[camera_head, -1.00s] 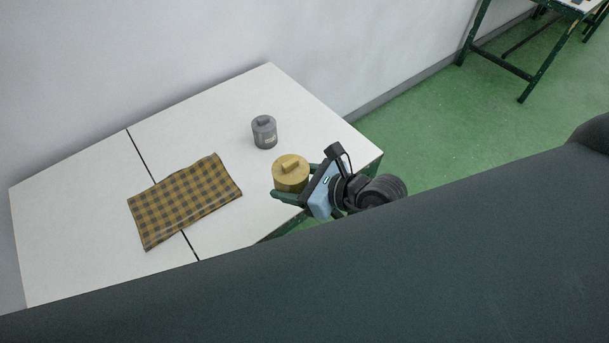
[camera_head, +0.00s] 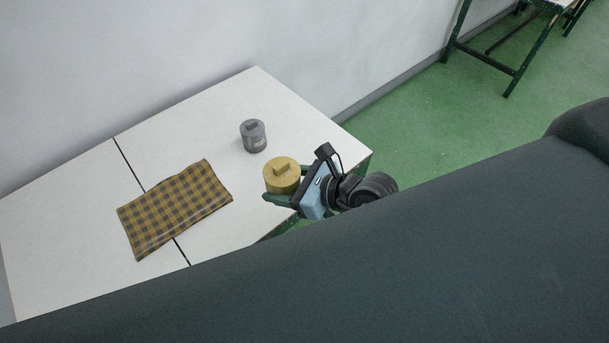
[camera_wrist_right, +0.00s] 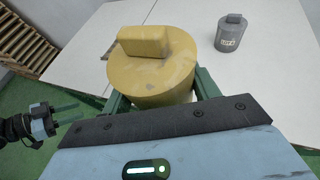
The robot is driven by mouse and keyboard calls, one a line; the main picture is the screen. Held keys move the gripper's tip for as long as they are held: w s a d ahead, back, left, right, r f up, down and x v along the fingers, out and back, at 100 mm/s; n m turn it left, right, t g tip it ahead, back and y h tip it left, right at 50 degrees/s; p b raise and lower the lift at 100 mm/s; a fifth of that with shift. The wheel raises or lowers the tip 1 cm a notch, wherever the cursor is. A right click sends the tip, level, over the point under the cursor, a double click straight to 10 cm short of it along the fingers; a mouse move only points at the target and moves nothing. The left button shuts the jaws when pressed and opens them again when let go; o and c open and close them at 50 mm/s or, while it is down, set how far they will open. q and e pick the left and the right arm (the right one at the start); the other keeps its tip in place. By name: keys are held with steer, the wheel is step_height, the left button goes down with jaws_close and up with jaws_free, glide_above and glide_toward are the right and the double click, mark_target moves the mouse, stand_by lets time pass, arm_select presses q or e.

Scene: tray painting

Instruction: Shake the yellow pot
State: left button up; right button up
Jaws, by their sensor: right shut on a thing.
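The yellow pot (camera_head: 281,178), a round pot with a block-shaped lid handle, is upright at the right end of the white table. My right gripper (camera_head: 283,196) is shut on it, with green fingers around its sides. In the right wrist view the yellow pot (camera_wrist_right: 153,70) fills the middle between the fingers. Its underside is hidden, so I cannot tell its height above the table. My left gripper (camera_wrist_right: 68,114) shows at the left of the right wrist view, its green fingers apart and empty. It is not visible in the head view.
A grey pot (camera_head: 253,136) stands on the white table (camera_head: 75,200), behind the yellow pot. A yellow-and-dark checked cloth (camera_head: 175,208) lies flat to the left. A wall runs behind the table. A wooden pallet (camera_wrist_right: 22,45) shows in the right wrist view.

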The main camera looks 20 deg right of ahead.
steer(key=d, duration=0.6)
steer(key=a, duration=0.6)
steer(key=shift+a+r, duration=0.1)
steer(key=shift+a, duration=0.1)
steer(key=d, duration=0.7)
steer(key=a, duration=0.7)
steer(key=d, duration=0.7)
steer(key=a, duration=0.7)
steer(key=d, duration=0.3)
steer(key=shift+d, duration=0.35)
